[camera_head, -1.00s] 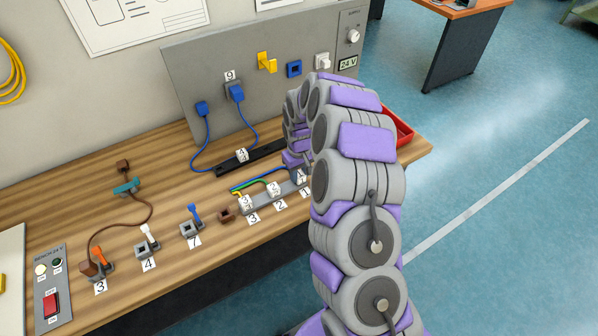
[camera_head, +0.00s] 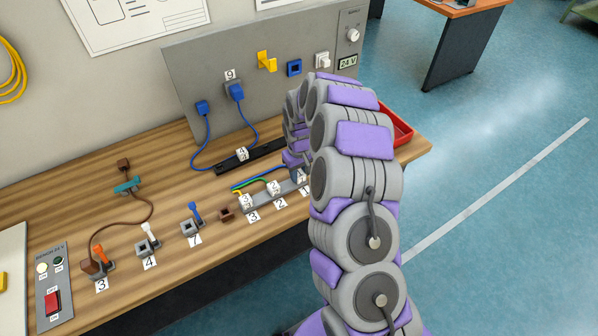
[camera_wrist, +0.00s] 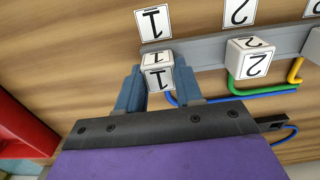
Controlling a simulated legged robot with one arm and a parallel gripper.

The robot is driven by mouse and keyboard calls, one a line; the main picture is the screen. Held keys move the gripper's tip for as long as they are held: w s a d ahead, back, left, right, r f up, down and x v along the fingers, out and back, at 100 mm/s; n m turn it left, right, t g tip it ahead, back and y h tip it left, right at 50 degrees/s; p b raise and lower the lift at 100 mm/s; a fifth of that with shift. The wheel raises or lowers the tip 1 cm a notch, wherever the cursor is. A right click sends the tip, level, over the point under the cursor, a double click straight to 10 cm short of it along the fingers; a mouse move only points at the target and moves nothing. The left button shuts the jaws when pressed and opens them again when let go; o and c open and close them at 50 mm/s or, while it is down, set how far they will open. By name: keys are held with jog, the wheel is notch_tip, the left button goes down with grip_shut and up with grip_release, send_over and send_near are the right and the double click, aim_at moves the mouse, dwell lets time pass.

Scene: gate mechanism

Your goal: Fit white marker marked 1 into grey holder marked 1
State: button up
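The white marker marked 1 (camera_wrist: 158,72) is a small cube between the two blue-grey fingers of my gripper (camera_wrist: 159,88) in the wrist view. The fingers lie against its two sides, shut on it. It is at the left end of the grey holder (camera_wrist: 200,49), a long rail, beside the flat label 1 (camera_wrist: 153,22). Whether it is fully seated cannot be told. In the head view the marker (camera_head: 302,176) shows partly, and my arm hides most of my gripper.
White marker 2 (camera_wrist: 249,58) and marker 3 (camera_head: 246,201) sit on the same rail, with blue, green and yellow wires behind. A black strip with marker 4 (camera_head: 242,153) lies farther back. A red bin (camera_head: 402,132) stands to the right. Numbered sockets stand to the left.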

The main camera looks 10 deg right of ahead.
jog(key=o, duration=0.6)
jog(key=shift+f, duration=0.15)
notch_tip(320, 180, up, 17)
jog(key=p, duration=0.3)
jog(key=s+a+r, duration=0.2)
jog(key=s+r, duration=0.5)
jog(key=s, duration=0.2)
jog(key=s+d+r+m+g, duration=0.1)
jog(key=s+r, duration=0.1)
jog(key=s, duration=1.4)
jog(key=s+r+m, duration=0.1)
jog(key=s+m, duration=0.1)
jog(key=s, duration=1.5)
jog(key=shift+d+r+m+g, duration=0.3)
jog(key=shift+d+r+g, duration=0.1)
